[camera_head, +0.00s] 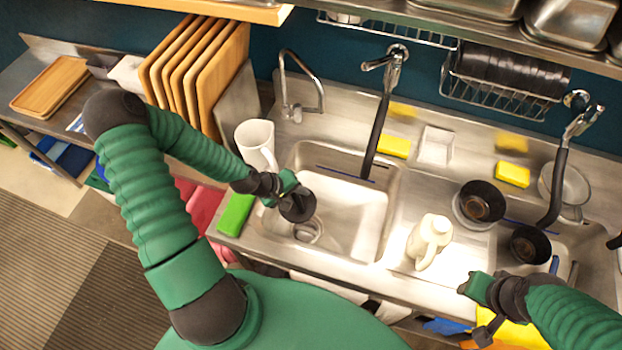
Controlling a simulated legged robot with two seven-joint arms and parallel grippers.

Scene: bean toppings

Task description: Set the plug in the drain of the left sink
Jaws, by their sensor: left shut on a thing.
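The left sink (352,214) is a steel basin in the counter. Its round drain (307,231) shows near the basin's left front. My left gripper (288,190) is over the left part of this sink, shut on the dark round plug (298,206). The plug is tilted and sits just above and a little left of the drain, apart from it as far as I can see. My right gripper (478,310) is at the counter's front edge on the right, away from the plug; its fingers are too unclear to read.
A white pitcher (257,142) stands behind my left gripper, and a green sponge (236,214) lies left of the sink. A black faucet hose (376,138) hangs over the basin's back.

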